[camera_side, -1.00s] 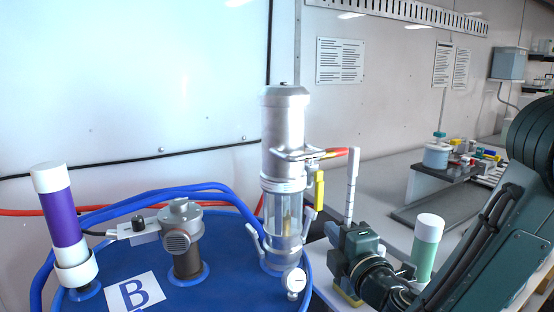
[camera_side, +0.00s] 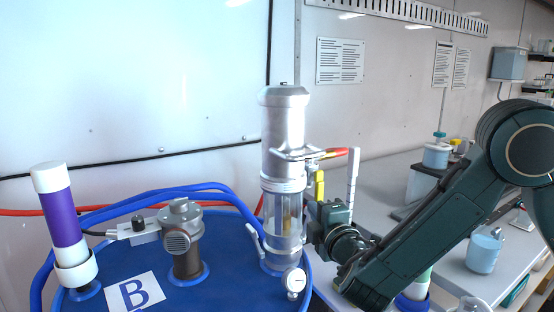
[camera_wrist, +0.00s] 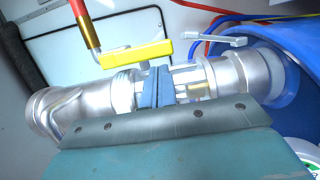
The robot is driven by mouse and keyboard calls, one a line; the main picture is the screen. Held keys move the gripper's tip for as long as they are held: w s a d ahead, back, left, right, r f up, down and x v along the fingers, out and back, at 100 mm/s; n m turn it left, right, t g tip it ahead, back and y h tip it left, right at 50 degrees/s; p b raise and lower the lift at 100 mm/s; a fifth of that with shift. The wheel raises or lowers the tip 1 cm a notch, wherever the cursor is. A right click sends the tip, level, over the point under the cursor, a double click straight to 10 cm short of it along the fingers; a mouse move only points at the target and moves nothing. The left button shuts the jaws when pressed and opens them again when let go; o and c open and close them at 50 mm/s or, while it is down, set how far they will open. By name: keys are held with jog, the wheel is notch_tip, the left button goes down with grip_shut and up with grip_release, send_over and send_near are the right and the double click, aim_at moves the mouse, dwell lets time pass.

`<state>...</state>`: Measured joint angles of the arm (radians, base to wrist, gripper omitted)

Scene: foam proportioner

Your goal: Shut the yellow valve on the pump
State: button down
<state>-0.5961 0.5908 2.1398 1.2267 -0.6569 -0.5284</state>
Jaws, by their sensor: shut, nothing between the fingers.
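The silver pump (camera_side: 285,130) stands upright on the blue drum, with a clear section low on its body. Its yellow valve handle (camera_side: 319,188) hangs roughly vertical on the right side, below a red hose fitting, its lower part hidden by my gripper. In the wrist view the yellow handle (camera_wrist: 130,54) lies along the pump's length. My gripper (camera_side: 309,212) is beside the pump's right side. In the wrist view its blue fingers (camera_wrist: 157,85) are together and empty, in front of the clear section and close to the handle's free end. I cannot tell whether they touch it.
The blue drum (camera_side: 235,265) also carries a purple cylinder (camera_side: 60,215), a grey-brown fitting (camera_side: 184,240) and a pressure gauge (camera_side: 294,281). A white upright rod (camera_side: 352,180) stands right of the pump. Blue hoses (camera_side: 150,197) curve behind.

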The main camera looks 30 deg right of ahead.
jog(key=shift+w+d, duration=0.1)
jog(key=shift+w, duration=0.3)
jog(key=shift+d+f, duration=0.2)
jog(key=shift+d, duration=0.35)
dwell(0.5)
jog(key=d+r+n+t, duration=0.1)
jog(key=d+r+n, duration=0.2)
jog(key=d, duration=0.5)
jog(key=shift+d+r+n, duration=0.15)
jog(key=shift+r+n, duration=0.25)
jog(key=shift+n, duration=0.4)
dwell(0.5)
jog(key=shift+s, duration=0.2)
dwell(0.3)
